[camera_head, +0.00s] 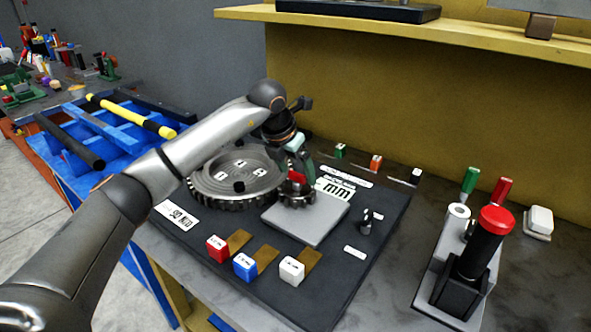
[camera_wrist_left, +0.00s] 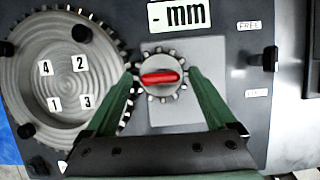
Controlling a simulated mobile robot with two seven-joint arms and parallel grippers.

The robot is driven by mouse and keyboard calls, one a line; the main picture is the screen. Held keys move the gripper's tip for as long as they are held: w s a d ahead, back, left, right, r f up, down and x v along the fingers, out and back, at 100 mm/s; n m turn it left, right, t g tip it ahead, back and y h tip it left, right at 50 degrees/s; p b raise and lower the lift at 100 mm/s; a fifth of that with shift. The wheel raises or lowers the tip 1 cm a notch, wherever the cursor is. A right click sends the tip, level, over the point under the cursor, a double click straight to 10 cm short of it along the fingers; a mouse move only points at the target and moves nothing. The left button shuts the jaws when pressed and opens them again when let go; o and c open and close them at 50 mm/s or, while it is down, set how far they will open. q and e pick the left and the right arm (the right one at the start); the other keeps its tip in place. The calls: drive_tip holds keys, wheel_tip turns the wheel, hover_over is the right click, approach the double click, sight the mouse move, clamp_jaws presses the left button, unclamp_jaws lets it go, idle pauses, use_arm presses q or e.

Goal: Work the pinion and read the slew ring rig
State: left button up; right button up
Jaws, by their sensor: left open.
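The large grey toothed slew ring (camera_head: 225,195) lies on the dark board. Its face bears labels 1 to 4 and dark pegs, clearer in the left wrist view (camera_wrist_left: 62,72). The small pinion (camera_head: 303,201) sits at its right side on a grey plate (camera_head: 310,220). A red bar-shaped grip (camera_wrist_left: 160,77) tops the pinion. My left gripper (camera_head: 298,172) is above the pinion, its green fingers open. In the left wrist view the fingers lie either side of the red grip, with gaps showing. A white "mm" display (camera_head: 336,190) stands behind the pinion.
Red (camera_head: 217,248), blue (camera_head: 245,266) and white (camera_head: 291,270) blocks stand along the board's front. A small dark lever (camera_wrist_left: 264,59) sits between FREE and another, unreadable label. A red-topped black device (camera_head: 490,240) stands right. A shelf (camera_head: 420,32) overhangs behind.

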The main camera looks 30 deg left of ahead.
use_arm(q)
drive_tip(key=d+v, duration=0.1)
drive_tip(key=v, duration=1.1)
drive_tip(key=shift+a+r, duration=0.3)
drive_tip(key=shift+a, duration=0.15)
